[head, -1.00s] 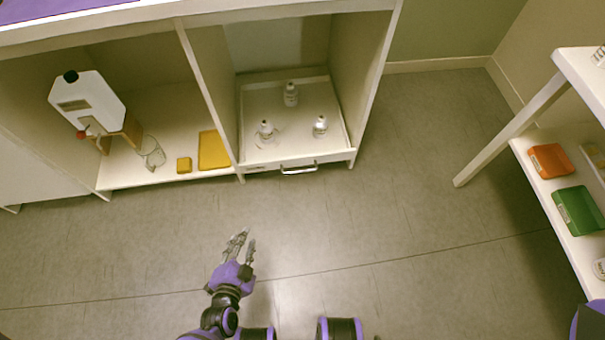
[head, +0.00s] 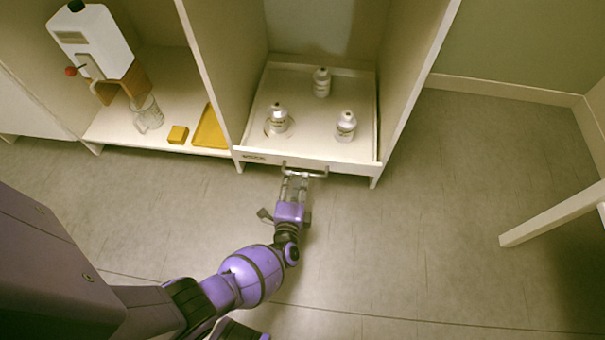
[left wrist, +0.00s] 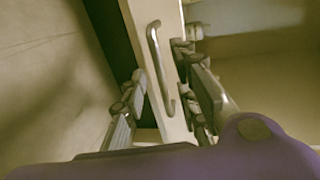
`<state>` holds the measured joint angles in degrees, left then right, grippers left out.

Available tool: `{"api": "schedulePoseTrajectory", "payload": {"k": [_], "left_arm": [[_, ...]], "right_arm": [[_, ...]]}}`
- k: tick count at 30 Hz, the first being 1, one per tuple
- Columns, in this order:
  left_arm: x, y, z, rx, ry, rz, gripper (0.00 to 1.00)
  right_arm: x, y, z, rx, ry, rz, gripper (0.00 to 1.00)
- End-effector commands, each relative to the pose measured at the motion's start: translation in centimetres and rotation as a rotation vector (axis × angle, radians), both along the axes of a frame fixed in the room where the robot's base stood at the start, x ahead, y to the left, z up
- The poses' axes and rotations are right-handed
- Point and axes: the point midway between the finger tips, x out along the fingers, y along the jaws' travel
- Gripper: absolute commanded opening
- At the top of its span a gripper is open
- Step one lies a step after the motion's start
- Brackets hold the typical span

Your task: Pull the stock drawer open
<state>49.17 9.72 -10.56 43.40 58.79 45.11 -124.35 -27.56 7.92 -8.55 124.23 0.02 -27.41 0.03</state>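The stock drawer (head: 335,162) is a shallow white tray at the bottom of the right cabinet bay, with a raised front edge. Its metal bar handle (head: 318,174) is on the front; it also shows in the left wrist view (left wrist: 156,50). My left gripper (head: 296,180) is at the left part of the handle. In the left wrist view, its fingers (left wrist: 162,72) are apart, one on each side of the handle, with a visible gap. Whether a finger touches the handle cannot be told. My right gripper is not in view.
The left bay holds a white canister (head: 98,42) on a stand, a glass beaker (head: 148,115) and yellow items. Floor (head: 410,240) in front is clear. A table leg (head: 550,215) stands at right.

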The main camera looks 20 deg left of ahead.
Motion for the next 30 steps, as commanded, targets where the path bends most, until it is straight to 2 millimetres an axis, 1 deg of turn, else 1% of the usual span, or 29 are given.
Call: {"api": "schedulePoseTrajectory", "payload": {"k": [1,3,9,15,19,25,26,30], "left_arm": [[0.9,0.2,-0.5,0.001,0.0,-0.002,0.28],[1.9,0.5,-0.7,0.0,-0.001,-0.001,0.28],[3.9,1.0,-1.0,-0.001,0.001,-0.003,0.28],[4.2,1.1,-1.0,-0.002,0.002,-0.002,0.28],[4.2,1.1,-1.0,-0.002,0.001,-0.002,0.28],[4.2,1.1,-1.0,-0.002,0.001,-0.002,0.02],[4.2,1.1,-1.0,-0.002,0.001,-0.002,0.0],[4.2,1.1,-1.0,-0.003,0.0,-0.002,0.0]], "right_arm": [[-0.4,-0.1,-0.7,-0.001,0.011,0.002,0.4],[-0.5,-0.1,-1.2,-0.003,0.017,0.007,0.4],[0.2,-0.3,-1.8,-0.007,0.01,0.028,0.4],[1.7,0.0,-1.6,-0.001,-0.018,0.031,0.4],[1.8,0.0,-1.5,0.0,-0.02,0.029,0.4],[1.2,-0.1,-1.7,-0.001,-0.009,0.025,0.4],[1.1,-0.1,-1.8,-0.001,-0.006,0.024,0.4],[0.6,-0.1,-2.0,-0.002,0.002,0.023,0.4]]}}
